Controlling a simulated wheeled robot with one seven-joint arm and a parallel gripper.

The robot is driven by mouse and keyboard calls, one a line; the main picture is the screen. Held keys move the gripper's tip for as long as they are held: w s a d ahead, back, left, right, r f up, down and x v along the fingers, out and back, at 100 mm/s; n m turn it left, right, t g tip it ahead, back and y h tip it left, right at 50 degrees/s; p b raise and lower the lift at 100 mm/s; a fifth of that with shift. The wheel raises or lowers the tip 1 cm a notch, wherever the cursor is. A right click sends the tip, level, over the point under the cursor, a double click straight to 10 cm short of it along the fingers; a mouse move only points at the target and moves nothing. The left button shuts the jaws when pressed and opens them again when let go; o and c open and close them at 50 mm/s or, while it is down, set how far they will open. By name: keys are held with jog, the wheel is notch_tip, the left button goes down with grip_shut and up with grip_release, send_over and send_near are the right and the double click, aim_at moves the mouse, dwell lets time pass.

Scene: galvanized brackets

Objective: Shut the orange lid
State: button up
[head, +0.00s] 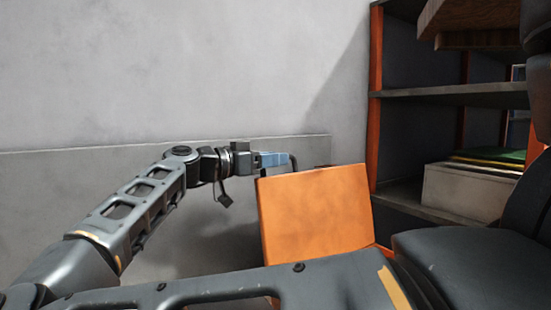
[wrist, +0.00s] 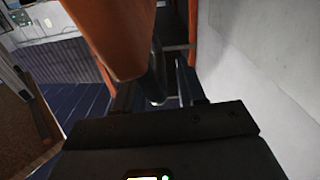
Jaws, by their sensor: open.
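The orange lid (head: 315,212) stands raised and slightly tilted in the middle of the head view, its broad flat face toward the camera. My arm crosses in front of its lower part, so whatever it is attached to is mostly hidden. My gripper (head: 291,162) is at the lid's upper left corner, partly behind its top edge. In the wrist view the lid (wrist: 115,35) fills the upper middle, close to my open gripper (wrist: 158,78). I cannot tell whether the fingers touch the lid. Nothing shows held between them.
A shelf unit (head: 375,100) with orange posts stands to the right of the lid. It holds a pale box (head: 466,192) and brown boards (head: 470,18). A grey wall (head: 180,70) lies behind my arm. Open space lies left of the lid.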

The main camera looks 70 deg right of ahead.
jog(key=shift+s+d, duration=0.4)
jog(key=shift+d, duration=0.05)
grip_shut()
dwell(0.4)
